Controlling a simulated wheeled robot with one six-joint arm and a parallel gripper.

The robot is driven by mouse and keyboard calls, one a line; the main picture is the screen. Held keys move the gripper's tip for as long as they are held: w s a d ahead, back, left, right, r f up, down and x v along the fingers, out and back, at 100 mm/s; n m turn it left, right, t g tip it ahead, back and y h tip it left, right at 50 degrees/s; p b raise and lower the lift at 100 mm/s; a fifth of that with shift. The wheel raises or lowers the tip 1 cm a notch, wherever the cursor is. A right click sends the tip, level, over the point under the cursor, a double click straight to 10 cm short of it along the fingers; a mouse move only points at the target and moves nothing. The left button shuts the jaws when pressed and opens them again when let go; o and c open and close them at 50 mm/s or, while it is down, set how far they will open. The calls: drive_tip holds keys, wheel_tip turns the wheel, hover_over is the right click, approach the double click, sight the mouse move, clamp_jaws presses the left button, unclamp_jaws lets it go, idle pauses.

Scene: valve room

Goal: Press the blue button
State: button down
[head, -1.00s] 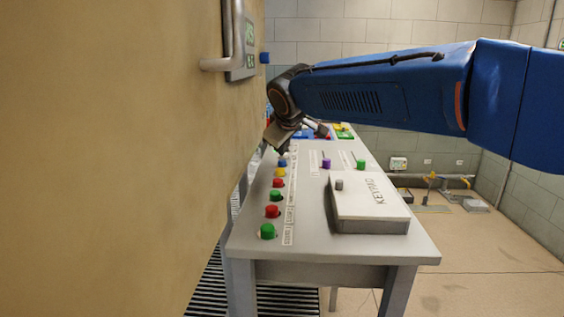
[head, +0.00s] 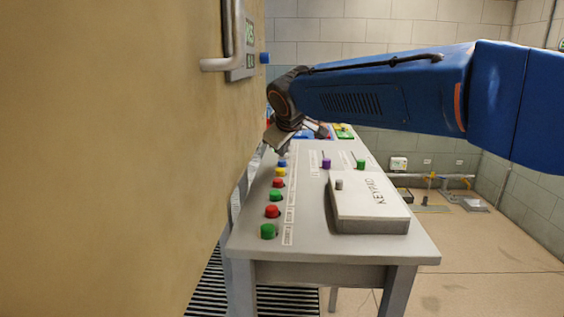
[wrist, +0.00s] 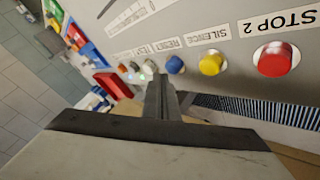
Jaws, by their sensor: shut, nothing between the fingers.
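The blue button (head: 282,163) sits in the row along the left edge of the grey console, just beyond the yellow one. In the wrist view the blue button (wrist: 175,65) is domed, beside the RESET label, between the yellow button and a white one. My gripper (wrist: 158,80) is shut and empty. Its fingertips show just left of and below the blue button in the wrist view; I cannot tell their height above the panel. In the head view my gripper (head: 283,149) hangs over the row, slightly beyond the blue button.
A yellow button (wrist: 210,64) and a red STOP 2 button (wrist: 275,60) stand to the right in the wrist view. The keypad box (head: 370,205) stands on the console's near right. A tan wall (head: 110,160) with a pipe handle (head: 215,64) fills the head view's left.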

sight(283, 164)
drive_tip(key=shift+f, duration=0.25)
drive_tip(key=shift+f, duration=0.45)
idle(1.0)
drive_tip(key=shift+r, duration=0.9)
drive_tip(key=shift+r, duration=0.15)
drive_tip(key=shift+r, duration=2.35)
